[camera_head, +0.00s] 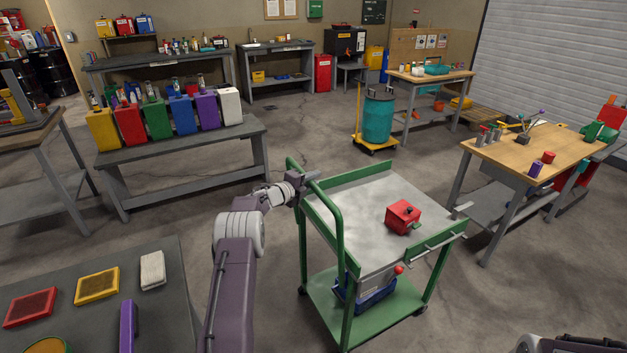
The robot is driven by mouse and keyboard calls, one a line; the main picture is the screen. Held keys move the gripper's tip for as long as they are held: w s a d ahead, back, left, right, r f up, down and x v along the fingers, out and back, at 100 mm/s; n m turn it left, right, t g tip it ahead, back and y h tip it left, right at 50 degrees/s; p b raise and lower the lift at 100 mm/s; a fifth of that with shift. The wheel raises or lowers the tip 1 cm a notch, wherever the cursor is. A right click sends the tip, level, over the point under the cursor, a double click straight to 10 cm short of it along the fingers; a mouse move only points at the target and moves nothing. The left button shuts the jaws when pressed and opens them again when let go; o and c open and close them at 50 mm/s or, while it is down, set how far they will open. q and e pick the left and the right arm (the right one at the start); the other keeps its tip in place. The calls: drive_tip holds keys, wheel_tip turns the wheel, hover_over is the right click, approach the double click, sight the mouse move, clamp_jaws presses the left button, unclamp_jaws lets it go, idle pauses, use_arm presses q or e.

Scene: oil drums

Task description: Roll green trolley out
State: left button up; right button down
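The green trolley (325,222) stands upright on the floor in the middle of the head view. It has a grey top, a green tube handle on its left side and a green lower shelf. My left gripper (308,181) is at the upper bar of that handle, overlapping it in the picture. Its fingers are small and dark, so I cannot tell whether they are closed around the bar. A red box (403,216) sits on the trolley top. A blue container (366,291) is on the lower shelf. A bit of my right arm shows at the bottom right; its gripper is out of view.
A grey bench with coloured cans (262,128) stands behind left. A wooden-top table (525,153) stands to the right. A teal drum (378,119) on a yellow cart is behind. A dark table (165,310) is at the front left. Open floor lies between the trolley and the drum cart.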

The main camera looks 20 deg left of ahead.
use_arm(q)
drive_tip(key=shift+o, duration=1.1)
drive_tip(key=shift+w+f, duration=0.1)
drive_tip(key=shift+f, duration=0.05)
drive_tip(key=v, duration=0.7)
drive_tip(key=shift+s+b, duration=0.3)
drive_tip(key=shift+b, duration=0.15)
drive_tip(key=shift+a, duration=0.1)
drive_tip(key=s+d+f+n+g+y+p, duration=0.1)
drive_tip(key=s+d+n+g, duration=0.3)
drive_tip(key=s+d+n, duration=0.3)
drive_tip(key=s+d+f+n+g+y+p, duration=0.1)
drive_tip(key=s+d+n+g, duration=0.4)
drive_tip(key=s, duration=1.3)
drive_tip(key=s+d+f+n+g+y+p, duration=0.2)
drive_tip(key=s+d+n+g, duration=0.3)
drive_tip(key=s+d+n, duration=0.4)
drive_tip(key=s+f+n, duration=0.1)
drive_tip(key=s, duration=0.2)
drive_tip(key=shift+s+f+p, duration=0.25)
drive_tip(key=shift+s+p, duration=0.05)
drive_tip(key=shift+s, duration=0.1)
